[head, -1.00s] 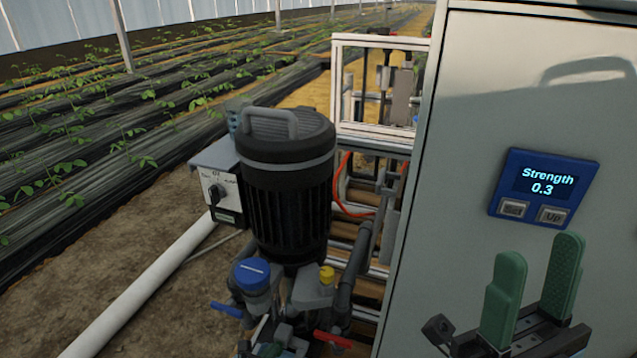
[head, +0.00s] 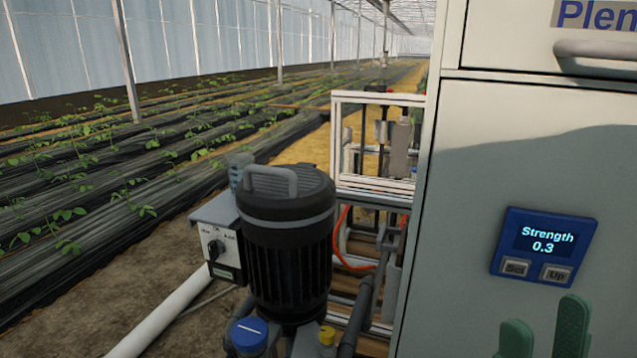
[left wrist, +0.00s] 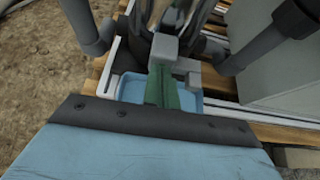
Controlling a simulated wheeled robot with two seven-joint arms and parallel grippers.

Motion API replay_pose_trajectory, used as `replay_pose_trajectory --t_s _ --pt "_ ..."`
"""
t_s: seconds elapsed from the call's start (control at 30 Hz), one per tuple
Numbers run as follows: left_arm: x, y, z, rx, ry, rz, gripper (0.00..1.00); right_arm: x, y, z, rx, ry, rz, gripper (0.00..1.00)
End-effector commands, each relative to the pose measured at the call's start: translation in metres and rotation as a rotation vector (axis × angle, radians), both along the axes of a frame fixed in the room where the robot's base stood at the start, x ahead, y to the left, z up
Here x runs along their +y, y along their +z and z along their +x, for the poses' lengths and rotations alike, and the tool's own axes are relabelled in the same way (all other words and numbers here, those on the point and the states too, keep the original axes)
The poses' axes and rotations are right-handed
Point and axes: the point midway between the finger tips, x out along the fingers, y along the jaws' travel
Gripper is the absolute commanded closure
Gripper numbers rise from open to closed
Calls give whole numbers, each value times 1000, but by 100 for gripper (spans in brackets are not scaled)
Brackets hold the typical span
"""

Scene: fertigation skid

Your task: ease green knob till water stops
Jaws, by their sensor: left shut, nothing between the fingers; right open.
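I cannot make out the green knob in either view. My right gripper (head: 544,327) is at the lower right of the head view, its two green fingers apart with nothing between them, in front of the cabinet. My left gripper (left wrist: 163,86) is out of the head view. In the left wrist view its green fingers are together and empty, close to a grey block-shaped fitting (left wrist: 166,50) and above a light blue tray (left wrist: 131,88). I cannot tell whether the fingers touch the fitting. No water can be made out.
A black pump motor (head: 287,245) stands left of the grey cabinet (head: 520,165). The cabinet display (head: 543,245) reads Strength 0.3. Grey pipes (left wrist: 84,25) flank my left gripper.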

Motion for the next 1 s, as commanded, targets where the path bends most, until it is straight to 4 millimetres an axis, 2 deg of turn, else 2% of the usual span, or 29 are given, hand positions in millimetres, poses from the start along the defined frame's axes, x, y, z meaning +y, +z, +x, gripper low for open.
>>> replay_pose_trajectory --t_s 0.27,0.7,1.0 --pt "2 7 -3 0 0 2 100 0 6 0 1 1 0 52" --pt "19 7 -49 0 0 0 100 0 18 0 2 1 -1 52" --pt "21 7 -56 0 0 -2 100 0 18 0 2 1 -1 52"
